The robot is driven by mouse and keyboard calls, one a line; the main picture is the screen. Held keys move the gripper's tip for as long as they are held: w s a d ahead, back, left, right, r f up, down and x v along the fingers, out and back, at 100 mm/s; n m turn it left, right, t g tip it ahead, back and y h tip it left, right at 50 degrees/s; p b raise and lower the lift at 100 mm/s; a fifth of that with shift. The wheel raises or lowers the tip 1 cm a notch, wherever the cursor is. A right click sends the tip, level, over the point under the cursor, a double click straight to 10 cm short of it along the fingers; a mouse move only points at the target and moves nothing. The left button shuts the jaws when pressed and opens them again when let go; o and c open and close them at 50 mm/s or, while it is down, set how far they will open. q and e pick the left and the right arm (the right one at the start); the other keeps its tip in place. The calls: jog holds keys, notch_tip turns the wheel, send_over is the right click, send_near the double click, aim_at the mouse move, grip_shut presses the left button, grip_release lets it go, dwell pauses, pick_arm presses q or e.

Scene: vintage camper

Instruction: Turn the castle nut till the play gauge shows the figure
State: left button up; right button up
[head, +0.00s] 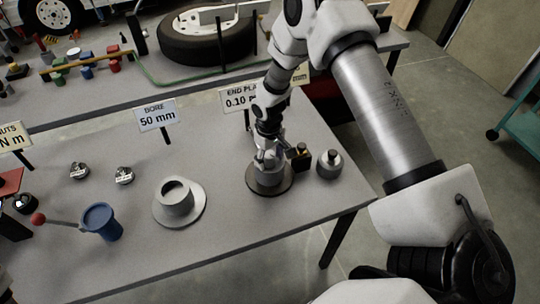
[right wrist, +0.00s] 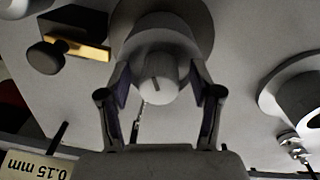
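A grey hub (head: 268,176) stands on a dark round base on the bench in the head view. My right gripper (head: 268,155) reaches down over its top and hides most of it. I cannot tell whether this is the castle nut. A black and brass device (head: 299,156), perhaps the play gauge, stands right of the hub; its reading is not legible. My left gripper is not in view.
A sign (head: 238,97) reads "END PLAY 0.10"; another sign (right wrist: 38,165) reads "0.15 mm". A small grey knobbed piece (head: 329,164) stands close to the right. A flanged grey part (head: 178,203), a blue cup (head: 101,222) and small metal pieces (head: 124,175) lie left.

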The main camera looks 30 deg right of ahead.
aim_at(269, 156)
jog(key=shift+w+r, duration=0.1)
jog(key=shift+r, duration=0.1)
notch_tip(269, 156, up, 12)
jog(key=shift+a+f, duration=0.2)
dwell(0.4)
